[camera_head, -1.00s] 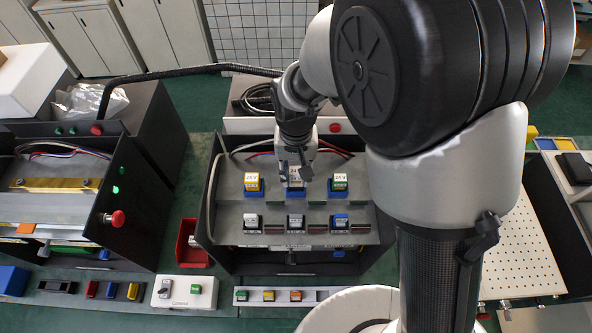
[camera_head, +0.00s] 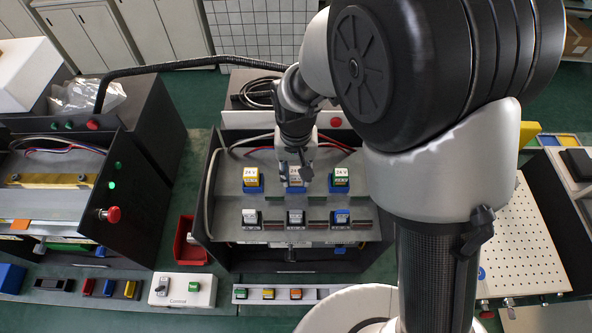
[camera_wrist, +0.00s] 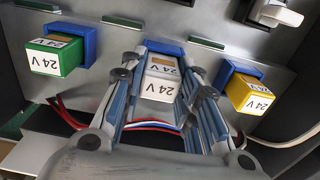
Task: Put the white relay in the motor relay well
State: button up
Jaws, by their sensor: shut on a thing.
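The white relay (camera_wrist: 160,82), marked 24 V, is between the fingers of my gripper (camera_wrist: 165,100) in the wrist view. Its far end is at a blue well (camera_wrist: 166,47); I cannot tell how deep it sits. In the head view my gripper (camera_head: 296,178) is over the middle of the panel's upper row and largely hides the relay. I cannot read which well is the motor relay well.
A yellow relay (camera_head: 251,176) and a green relay (camera_head: 340,176) stand in blue wells on either side, close to my gripper. A row of three modules (camera_head: 295,217) is nearer. Dark side walls flank the panel (camera_head: 270,205).

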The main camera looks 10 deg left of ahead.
aim_at(296, 171)
jog(key=shift+f, duration=0.3)
jog(key=o, duration=1.1)
jog(key=shift+o, duration=0.2)
jog(key=shift+r, duration=0.1)
notch_tip(296, 171, up, 12)
